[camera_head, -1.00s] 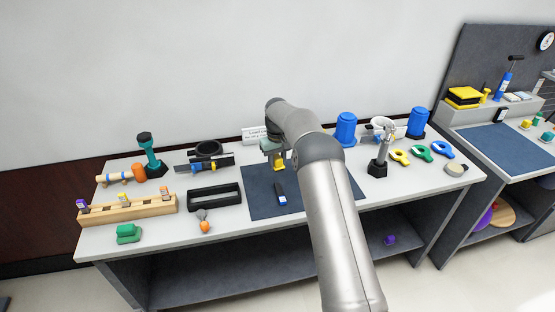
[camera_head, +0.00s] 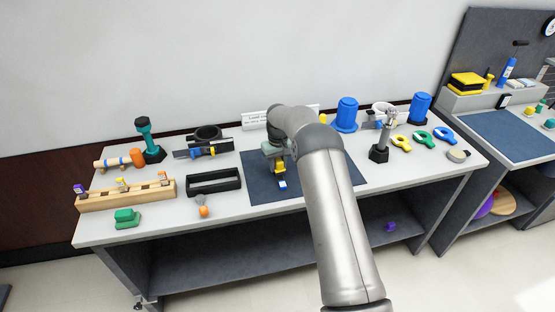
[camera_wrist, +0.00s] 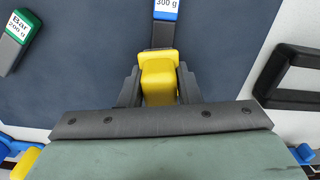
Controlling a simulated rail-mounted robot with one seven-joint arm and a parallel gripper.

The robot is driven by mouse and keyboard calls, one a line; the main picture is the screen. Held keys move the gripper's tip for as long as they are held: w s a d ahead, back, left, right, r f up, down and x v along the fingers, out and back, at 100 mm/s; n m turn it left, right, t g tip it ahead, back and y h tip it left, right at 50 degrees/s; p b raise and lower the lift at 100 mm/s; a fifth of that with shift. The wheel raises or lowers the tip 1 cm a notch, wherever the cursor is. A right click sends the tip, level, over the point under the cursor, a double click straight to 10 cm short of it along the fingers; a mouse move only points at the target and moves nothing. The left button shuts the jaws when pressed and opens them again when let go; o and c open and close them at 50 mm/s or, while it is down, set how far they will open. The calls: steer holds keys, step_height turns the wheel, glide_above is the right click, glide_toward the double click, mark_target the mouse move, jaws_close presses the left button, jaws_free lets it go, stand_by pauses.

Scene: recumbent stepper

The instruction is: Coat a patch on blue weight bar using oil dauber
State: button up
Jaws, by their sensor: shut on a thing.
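My gripper (camera_head: 277,158) is shut on a yellow block-like piece, which I take for the oil dauber (camera_head: 279,168). In the wrist view the dauber (camera_wrist: 158,80) sits between the two dark fingers (camera_wrist: 158,88). The blue weight bar (camera_head: 283,185) lies on the dark mat (camera_head: 259,187), with a white label. In the wrist view the blue bar (camera_wrist: 164,32) reads "300 g", and the dauber overlaps its near end. I cannot tell whether they touch. The dauber's underside is hidden.
A green bar (camera_wrist: 17,42) marked "200 g" lies on the mat. A black open tray (camera_head: 214,190) stands left of the mat. A wooden rack (camera_head: 130,200) and green block (camera_head: 126,217) are farther left. Blue canisters (camera_head: 347,115) and a dark stand (camera_head: 379,153) are right.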

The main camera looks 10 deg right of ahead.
mark_target(281, 180)
steer(key=shift+s+d, duration=0.15)
steer(key=shift+s, duration=1.9)
steer(key=shift+w+a+p, duration=0.2)
steer(key=shift+w+p, duration=0.4)
steer(key=shift+w, duration=2.1)
steer(key=shift+s+d+b, duration=0.15)
steer(key=shift+s+b, duration=0.15)
steer(key=shift+s, duration=1.35)
steer(key=s, duration=0.2)
steer(key=shift+s, duration=0.3)
step_height(281, 180, up, 4)
steer(key=shift+w+f+p, duration=0.1)
steer(key=shift+f+p, duration=0.15)
steer(key=shift+p, duration=0.2)
steer(key=shift+r+p, duration=0.9)
steer(key=shift+r, duration=1.35)
